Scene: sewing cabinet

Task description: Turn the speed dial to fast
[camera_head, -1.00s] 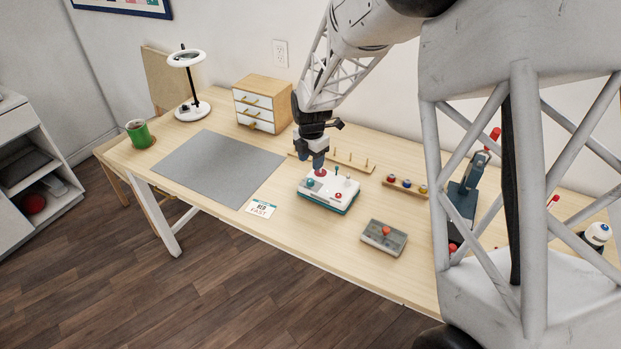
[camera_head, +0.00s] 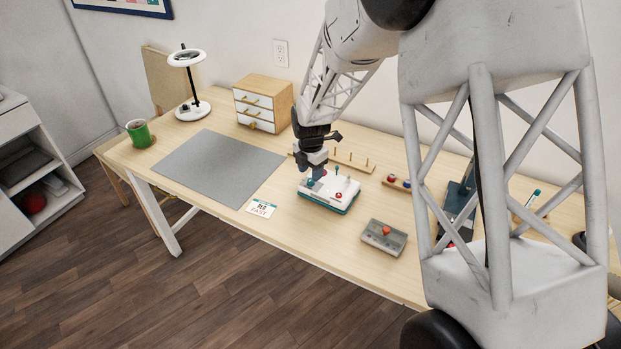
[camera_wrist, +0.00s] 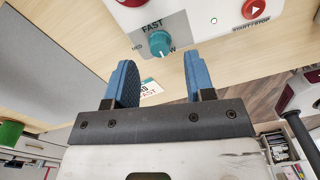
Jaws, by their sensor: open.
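The white control box with a teal base (camera_head: 337,194) stands on the desk. Its teal speed dial (camera_wrist: 160,43) shows in the wrist view, with FAST printed above it, MED at its left and a partly hidden SLOW at its lower right. In the head view the dial (camera_head: 310,183) is close beside my fingers. My gripper (camera_wrist: 160,82) is open and empty, with blue fingers. The dial lies beyond the gap between the fingertips, apart from them. A red START/STOP button (camera_wrist: 256,9) is to the right.
A card reading FAST on its lower line (camera_head: 261,208) lies left of the box. A grey box with a red knob (camera_head: 384,237) stands at its front right. A peg rack (camera_head: 350,163) is behind. The grey mat (camera_head: 215,168) is bare.

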